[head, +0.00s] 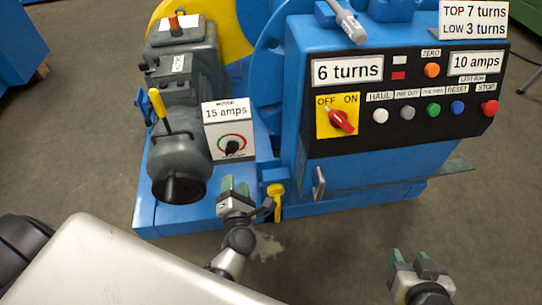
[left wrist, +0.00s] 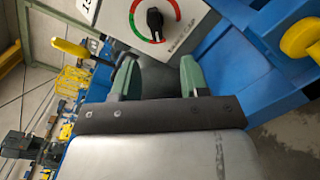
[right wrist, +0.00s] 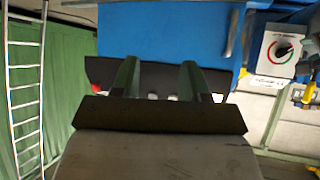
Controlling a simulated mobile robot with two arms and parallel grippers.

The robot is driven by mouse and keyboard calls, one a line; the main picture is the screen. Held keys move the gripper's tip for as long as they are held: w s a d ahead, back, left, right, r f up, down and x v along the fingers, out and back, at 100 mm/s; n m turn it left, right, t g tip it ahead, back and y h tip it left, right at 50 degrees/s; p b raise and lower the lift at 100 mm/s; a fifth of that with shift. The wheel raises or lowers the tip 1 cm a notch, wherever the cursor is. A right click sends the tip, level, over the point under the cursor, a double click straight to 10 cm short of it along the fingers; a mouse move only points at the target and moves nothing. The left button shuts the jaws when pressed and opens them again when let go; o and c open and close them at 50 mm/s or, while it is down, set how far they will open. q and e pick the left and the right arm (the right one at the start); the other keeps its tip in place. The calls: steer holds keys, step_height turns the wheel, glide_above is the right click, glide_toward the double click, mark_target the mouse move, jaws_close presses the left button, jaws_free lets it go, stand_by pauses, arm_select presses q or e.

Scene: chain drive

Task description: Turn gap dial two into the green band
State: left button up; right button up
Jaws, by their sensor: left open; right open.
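A white box (head: 229,118) reading "15 amps" carries a black round dial (head: 232,147) with a red and green arc. It is the only banded dial in view; its small label is too small to read, so I cannot tell if it is gap dial two. The dial also shows in the left wrist view (left wrist: 155,20), beyond the fingers, and in the right wrist view (right wrist: 283,51). I cannot tell which band its pointer is in. My left gripper (head: 234,186) is open and empty, just below and apart from the dial. My right gripper (head: 415,262) is open and empty, low at right.
A blue machine has a black panel (head: 400,146) with a red OFF/ON switch (head: 341,121), coloured buttons and a "6 turns" display (head: 347,70). A grey motor (head: 180,150) with a yellow lever (head: 157,103) stands left. A yellow handle (head: 275,195) stands close right of my left gripper.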

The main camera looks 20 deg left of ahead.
mark_target(233, 152)
arm_select(q)
steer(key=shift+n+y, duration=0.3)
steer(key=shift+n, duration=0.5)
steer(key=x, duration=0.6)
steer(key=b+x, duration=0.1)
steer(key=x, duration=0.3)
steer(key=shift+w+d+r, duration=0.15)
steer(key=shift+w+r, duration=0.05)
steer(key=shift+r, duration=0.1)
steer(key=shift+w+a, duration=0.3)
steer(key=shift+w, duration=0.25)
arm_select(e)
steer(key=shift+w+a+r+t+y, duration=0.1)
steer(key=shift+w+r+t, duration=0.25)
steer(key=shift+r+t, duration=0.3)
steer(key=shift+w+d+r+t+y, duration=0.1)
steer(key=shift+w+r+t, duration=0.3)
steer(key=shift+r, duration=0.5)
steer(key=shift+w+a+r+t+y, duration=0.1)
steer(key=shift+w+r+t, duration=0.15)
steer(key=shift+r+t, duration=0.45)
arm_select(q)
jaws_close()
